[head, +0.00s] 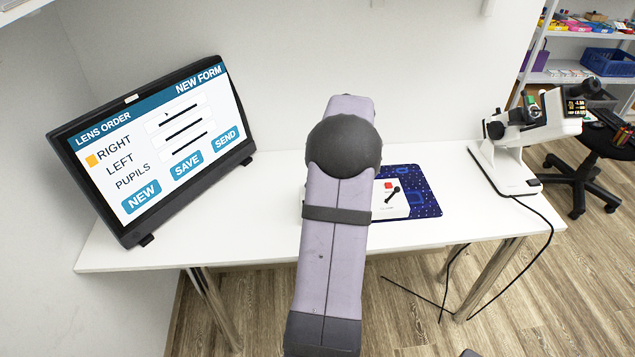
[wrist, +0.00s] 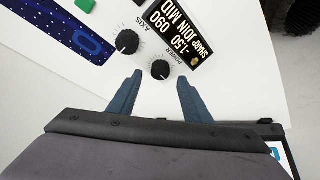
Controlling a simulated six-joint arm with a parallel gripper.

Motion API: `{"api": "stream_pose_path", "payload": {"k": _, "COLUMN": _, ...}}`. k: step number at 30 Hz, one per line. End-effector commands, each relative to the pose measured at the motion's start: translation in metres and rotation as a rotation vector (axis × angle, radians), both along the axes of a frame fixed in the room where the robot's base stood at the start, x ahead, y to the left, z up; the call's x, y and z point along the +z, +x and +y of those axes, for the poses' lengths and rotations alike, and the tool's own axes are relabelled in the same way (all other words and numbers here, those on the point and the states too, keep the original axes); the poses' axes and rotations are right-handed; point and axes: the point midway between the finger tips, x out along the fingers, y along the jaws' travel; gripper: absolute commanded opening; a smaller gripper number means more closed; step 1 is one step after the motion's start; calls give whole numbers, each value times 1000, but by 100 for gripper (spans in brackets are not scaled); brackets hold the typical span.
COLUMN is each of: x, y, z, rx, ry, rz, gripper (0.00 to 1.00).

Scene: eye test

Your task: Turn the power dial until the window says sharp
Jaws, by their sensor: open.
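The power dial (wrist: 160,69), a small black ridged knob labelled POWER, is on a white panel (wrist: 215,95) in the wrist view. My gripper (wrist: 160,76) is open, with one dark blue finger on each side of the dial. Gaps show between dial and fingers; I cannot tell their height difference. The black window (wrist: 178,32) beside the dial reads "-1.50 090" and "SHARP JOIN MID" in light letters. In the head view my arm hides the dial, window and gripper.
A larger AXIS dial (wrist: 128,41) stands close to the left finger. A dark blue patterned mat (wrist: 55,32) lies left of the panel. In the head view a monitor (head: 135,233) stands at the left of the white table (head: 240,225), and a white instrument (head: 510,165) at the right.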

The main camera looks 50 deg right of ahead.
Motion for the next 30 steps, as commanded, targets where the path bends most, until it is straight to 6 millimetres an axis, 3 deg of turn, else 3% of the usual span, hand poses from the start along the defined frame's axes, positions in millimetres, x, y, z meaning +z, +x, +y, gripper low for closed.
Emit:
{"api": "stream_pose_path", "payload": {"k": 9, "x": 32, "y": -13, "z": 1, "rx": 0, "ry": -1, "rz": -1, "gripper": 45}}
{"api": "stream_pose_path", "payload": {"k": 25, "x": 36, "y": -14, "z": 2, "rx": 0, "ry": 0, "rz": 0, "gripper": 45}}
{"api": "stream_pose_path", "payload": {"k": 30, "x": 41, "y": -3, "z": 26, "rx": 10, "ry": 16, "rz": 17, "gripper": 45}}
